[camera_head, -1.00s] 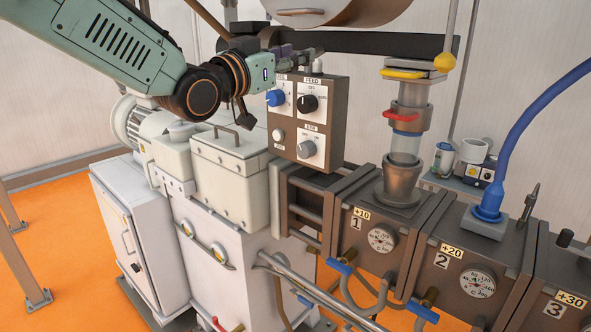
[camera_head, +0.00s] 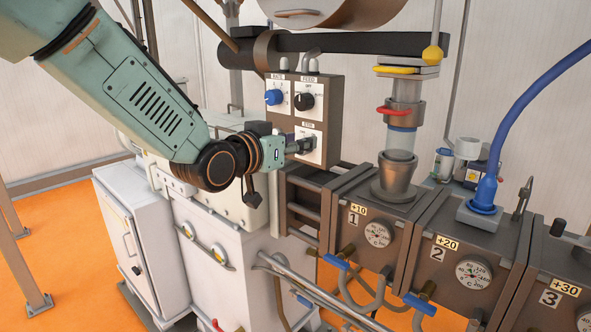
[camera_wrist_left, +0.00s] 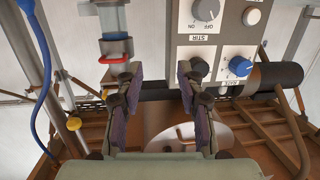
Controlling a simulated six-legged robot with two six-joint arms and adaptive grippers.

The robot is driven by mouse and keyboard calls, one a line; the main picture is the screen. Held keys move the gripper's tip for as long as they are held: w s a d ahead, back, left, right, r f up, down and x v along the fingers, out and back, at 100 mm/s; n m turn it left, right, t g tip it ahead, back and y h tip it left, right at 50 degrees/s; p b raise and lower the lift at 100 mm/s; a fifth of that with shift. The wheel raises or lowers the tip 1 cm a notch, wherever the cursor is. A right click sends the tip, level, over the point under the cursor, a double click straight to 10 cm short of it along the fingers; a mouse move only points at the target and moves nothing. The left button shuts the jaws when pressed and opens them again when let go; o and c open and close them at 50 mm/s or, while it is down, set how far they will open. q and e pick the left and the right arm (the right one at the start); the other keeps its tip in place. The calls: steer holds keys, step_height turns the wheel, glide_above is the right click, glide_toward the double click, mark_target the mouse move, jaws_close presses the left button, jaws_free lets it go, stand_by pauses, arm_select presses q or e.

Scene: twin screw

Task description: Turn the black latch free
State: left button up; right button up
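Nothing in view is plainly labelled as the black latch. A black knob (camera_head: 305,101) sits on the FEED dial of the grey control box, and a small black handle (camera_head: 137,270) is on the white cabinet door. My right gripper is out of view.
A blue knob (camera_head: 273,97) is beside the black one. A glass feed tube with a red lever (camera_head: 394,111) stands right of the box. A dark horizontal beam (camera_head: 350,44) runs behind and above it. Pipes with blue valve handles (camera_head: 336,262) are below.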

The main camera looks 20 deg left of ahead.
arm_select(q)
steer(key=shift+g, duration=0.4)
steer(key=f, duration=0.2)
steer(key=s+f, duration=0.1)
steer(key=f, duration=0.1)
steer(key=shift+s+d+f+b, duration=0.1)
steer(key=shift+b, duration=0.2)
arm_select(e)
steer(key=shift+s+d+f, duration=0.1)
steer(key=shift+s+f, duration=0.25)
arm_select(q)
steer(key=shift+s, duration=0.15)
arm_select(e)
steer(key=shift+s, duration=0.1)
